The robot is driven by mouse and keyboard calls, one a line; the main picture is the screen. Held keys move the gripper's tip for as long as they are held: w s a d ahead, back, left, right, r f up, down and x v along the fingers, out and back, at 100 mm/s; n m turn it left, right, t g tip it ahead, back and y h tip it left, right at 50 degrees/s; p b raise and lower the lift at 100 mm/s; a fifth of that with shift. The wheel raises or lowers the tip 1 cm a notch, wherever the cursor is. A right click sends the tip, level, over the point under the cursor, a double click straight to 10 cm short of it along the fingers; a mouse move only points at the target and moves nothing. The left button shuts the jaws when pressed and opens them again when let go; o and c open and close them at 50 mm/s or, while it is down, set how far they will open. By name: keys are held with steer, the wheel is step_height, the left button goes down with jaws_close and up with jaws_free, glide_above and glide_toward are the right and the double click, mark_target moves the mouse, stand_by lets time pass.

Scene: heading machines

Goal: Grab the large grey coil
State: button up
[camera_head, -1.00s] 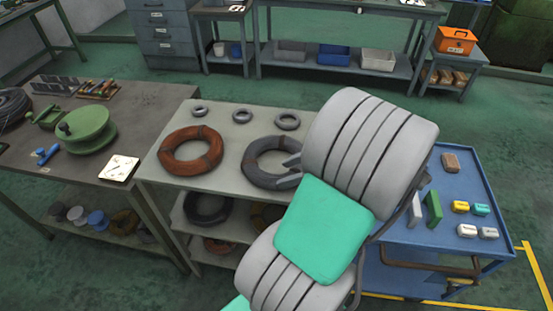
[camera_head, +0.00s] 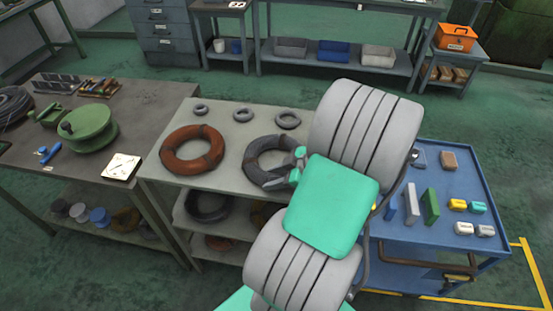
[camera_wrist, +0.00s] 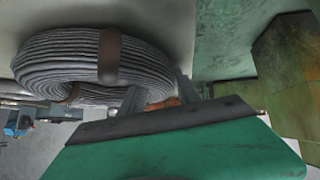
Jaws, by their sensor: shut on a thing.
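The large grey coil (camera_head: 252,163) lies on the pale top of the middle shelf table, at its right side. It also fills the upper left of the wrist view (camera_wrist: 65,55), with a brown band around its windings. My gripper (camera_head: 297,166) is at the coil's right side, shut on its ring. In the wrist view the fingers (camera_wrist: 155,97) meet the coil's near right edge. My arm hides part of the coil's right side and the table behind it.
A reddish-brown coil (camera_head: 192,150) lies just left of the grey one. Small grey rings, including one at the back (camera_head: 288,120), lie behind. A blue cart (camera_head: 420,235) with small blocks stands right. A workbench (camera_head: 150,100) with a green reel stands left.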

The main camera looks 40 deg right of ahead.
jaws_close()
steer(key=shift+r, duration=0.15)
stand_by(0.4)
